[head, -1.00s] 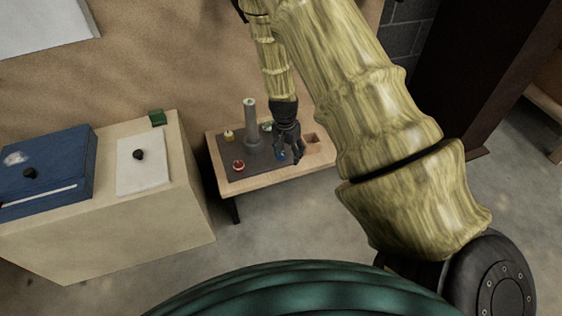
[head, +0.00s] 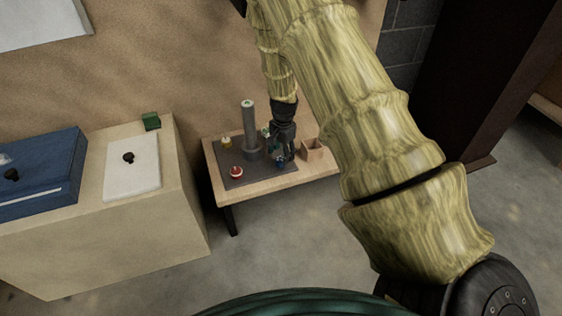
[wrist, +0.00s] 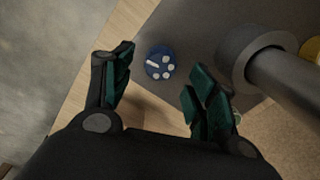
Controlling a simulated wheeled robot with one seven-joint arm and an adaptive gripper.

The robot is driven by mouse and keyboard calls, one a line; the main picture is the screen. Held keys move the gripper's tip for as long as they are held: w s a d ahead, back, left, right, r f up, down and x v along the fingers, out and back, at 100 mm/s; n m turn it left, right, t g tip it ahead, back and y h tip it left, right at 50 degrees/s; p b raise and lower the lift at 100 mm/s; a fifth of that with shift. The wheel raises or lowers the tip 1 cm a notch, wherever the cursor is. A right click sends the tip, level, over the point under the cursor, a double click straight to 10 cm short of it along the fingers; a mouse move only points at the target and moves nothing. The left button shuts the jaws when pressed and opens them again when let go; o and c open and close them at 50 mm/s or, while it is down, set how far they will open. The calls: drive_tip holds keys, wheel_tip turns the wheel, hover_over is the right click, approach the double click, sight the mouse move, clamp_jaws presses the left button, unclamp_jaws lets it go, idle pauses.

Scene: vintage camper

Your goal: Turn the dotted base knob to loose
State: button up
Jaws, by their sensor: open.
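The dotted knob is a blue round knob (wrist: 160,62) with several white dots and a white bar on its top. It sits on a dark base plate (wrist: 197,22) beside a grey post (wrist: 285,78). In the head view the blue knob (head: 280,162) is partly hidden by my gripper (head: 283,156). In the wrist view my gripper (wrist: 163,72) is open, with its two fingers apart. The knob shows in the gap between the fingertips, slightly beyond them. I see no contact with it.
A red knob (head: 236,171) and a yellow knob (head: 226,142) are on the same plate, left of the post. A small open wooden box (head: 313,150) stands right of my gripper on the wooden table (head: 262,190). A beige cabinet (head: 105,236) stands to the left.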

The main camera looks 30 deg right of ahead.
sight(281, 159)
drive_tip(key=shift+w+f+b, duration=0.1)
drive_tip(key=shift+f+b, duration=0.35)
drive_tip(key=shift+f, duration=1.35)
drive_tip(key=c, duration=1.1)
drive_tip(key=shift+o, duration=0.2)
